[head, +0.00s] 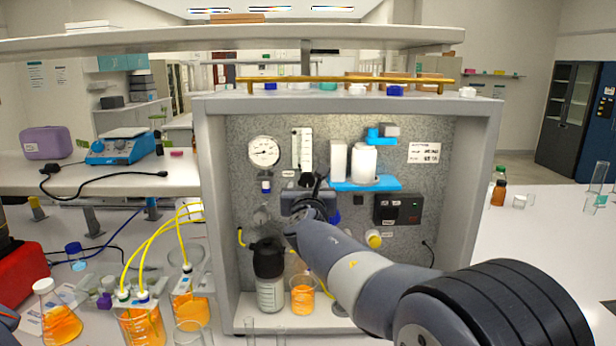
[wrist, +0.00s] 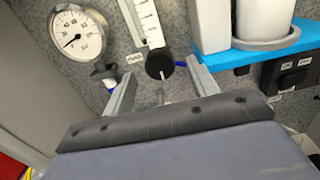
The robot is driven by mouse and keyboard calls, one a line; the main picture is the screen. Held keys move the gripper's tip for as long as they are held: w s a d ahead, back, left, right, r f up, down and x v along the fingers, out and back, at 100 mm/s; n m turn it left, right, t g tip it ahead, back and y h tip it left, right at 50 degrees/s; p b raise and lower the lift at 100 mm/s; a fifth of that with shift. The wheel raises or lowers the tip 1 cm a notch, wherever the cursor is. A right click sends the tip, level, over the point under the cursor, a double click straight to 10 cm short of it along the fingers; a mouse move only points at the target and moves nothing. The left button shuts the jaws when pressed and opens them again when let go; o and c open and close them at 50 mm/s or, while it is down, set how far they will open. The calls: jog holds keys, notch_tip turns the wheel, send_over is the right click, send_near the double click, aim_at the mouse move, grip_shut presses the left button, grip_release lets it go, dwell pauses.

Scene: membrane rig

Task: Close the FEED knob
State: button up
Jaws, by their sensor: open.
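A round black knob (wrist: 158,65) sits below the flowmeter tube on the rig's back panel. A small white label (wrist: 135,58) is just left of it, its lettering too small to read, so I cannot confirm it is the FEED knob. My gripper (wrist: 161,70) is open, with one finger on each side of the knob in the wrist view. I cannot tell whether either finger touches it. In the head view my gripper (head: 308,195) is at the panel below the flowmeter (head: 302,148) and covers much of this area.
A pressure gauge (head: 264,152) is left of the flowmeter. A blue shelf (head: 365,185) with white cylinders is to the right, above a black switch box (head: 398,209). A dark-capped bottle (head: 269,275) and a beaker of orange liquid (head: 303,293) stand below.

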aim_at(308, 183)
jog(key=shift+w+p, duration=0.6)
jog(key=shift+w, duration=1.6)
jog(key=shift+c, duration=0.4)
jog(key=c, duration=0.9)
